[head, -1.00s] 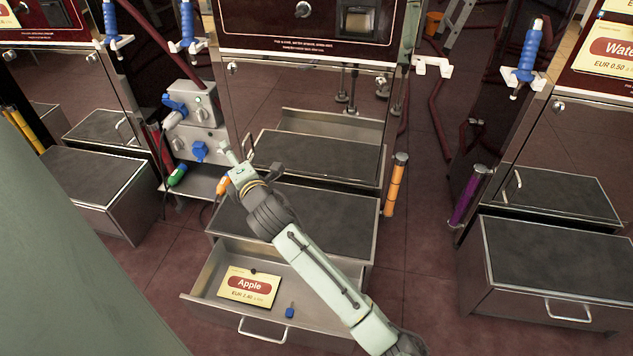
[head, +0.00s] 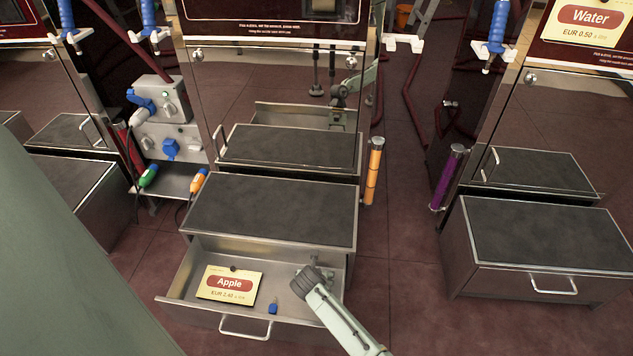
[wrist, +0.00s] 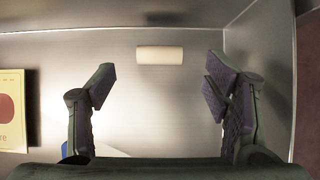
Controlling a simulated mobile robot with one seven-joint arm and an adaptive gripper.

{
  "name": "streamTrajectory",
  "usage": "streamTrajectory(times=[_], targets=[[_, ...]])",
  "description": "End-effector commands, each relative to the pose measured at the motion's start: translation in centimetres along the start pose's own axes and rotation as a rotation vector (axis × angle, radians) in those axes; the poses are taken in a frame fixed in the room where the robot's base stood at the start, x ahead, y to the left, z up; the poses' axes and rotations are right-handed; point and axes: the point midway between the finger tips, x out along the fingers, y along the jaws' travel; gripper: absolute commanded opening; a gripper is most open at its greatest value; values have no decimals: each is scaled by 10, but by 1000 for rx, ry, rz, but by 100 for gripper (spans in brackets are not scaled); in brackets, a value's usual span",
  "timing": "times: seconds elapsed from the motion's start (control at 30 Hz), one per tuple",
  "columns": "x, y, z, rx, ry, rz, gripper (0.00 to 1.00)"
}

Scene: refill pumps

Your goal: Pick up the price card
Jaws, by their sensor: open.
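The price card (head: 230,284) is a cream card with a red "Apple" label. It lies in the left part of the open steel drawer (head: 330,262). In the wrist view the card (wrist: 12,112) shows only partly, at the left edge, outside my fingers. My gripper (wrist: 160,88) is open and empty, its two dark fingers spread over the drawer's inside.
A small blue object (head: 273,307) lies in the drawer between the card and my arm. A pale rounded bar (wrist: 160,55) shows ahead between my fingers. The drawer's front has a handle (head: 246,331). A dark-topped step (head: 270,208) stands behind the drawer.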

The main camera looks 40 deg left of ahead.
Motion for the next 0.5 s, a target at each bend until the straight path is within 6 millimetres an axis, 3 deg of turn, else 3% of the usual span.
streamTrajectory(times=[0.3, 0.5], targets=[[42, 1, -2, -2, 0, 1, 71], [54, 0, 1, 0, -2, 1, 71]])
